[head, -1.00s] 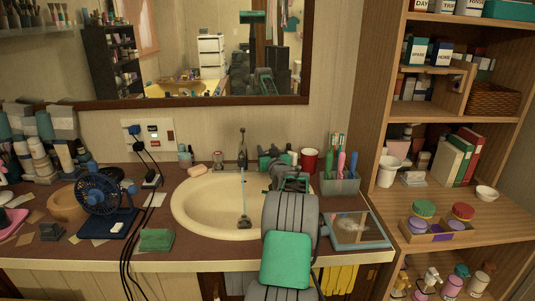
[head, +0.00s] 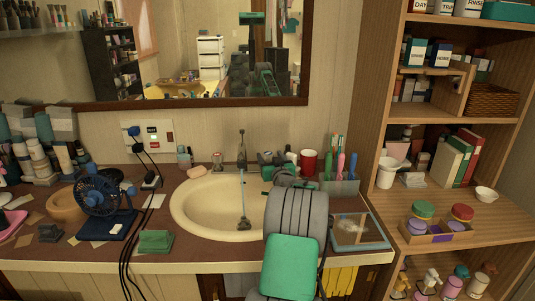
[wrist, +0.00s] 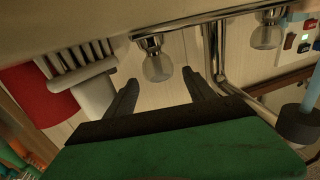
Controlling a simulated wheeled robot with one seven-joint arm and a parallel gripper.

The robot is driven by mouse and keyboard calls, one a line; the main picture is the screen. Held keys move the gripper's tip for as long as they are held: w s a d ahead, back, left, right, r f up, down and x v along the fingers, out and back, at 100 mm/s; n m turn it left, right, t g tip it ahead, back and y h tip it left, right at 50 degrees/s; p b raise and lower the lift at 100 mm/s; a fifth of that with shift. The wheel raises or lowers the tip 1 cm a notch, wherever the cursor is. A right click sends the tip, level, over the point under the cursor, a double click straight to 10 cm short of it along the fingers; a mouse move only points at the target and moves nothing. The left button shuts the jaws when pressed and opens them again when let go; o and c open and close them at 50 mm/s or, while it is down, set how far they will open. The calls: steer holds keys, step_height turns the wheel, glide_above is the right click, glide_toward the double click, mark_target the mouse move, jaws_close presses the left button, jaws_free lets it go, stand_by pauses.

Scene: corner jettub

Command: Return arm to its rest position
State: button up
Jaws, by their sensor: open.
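My gripper (head: 268,160) is at the back right of the sink, partly hidden behind my own arm in the head view. In the wrist view its two dark fingers (wrist: 160,88) stand apart with nothing between them. The cream sink (head: 195,208) is set in the brown counter. The metal faucet (head: 241,150) rises behind the basin, left of my gripper. In the wrist view one clear tap knob (wrist: 158,62) lies just beyond the fingers, and a second knob (wrist: 268,32) is farther right. I cannot tell any contact with them.
A red cup (head: 308,161) and a toothbrush holder (head: 340,185) stand close to the right of my gripper. A glass-topped box (head: 358,231) lies at the counter's right. A blue fan (head: 103,193), soap (head: 196,171) and a green box (head: 155,241) are left. Wooden shelves (head: 470,225) stand right.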

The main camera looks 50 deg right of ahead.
steer(key=shift+v, duration=1)
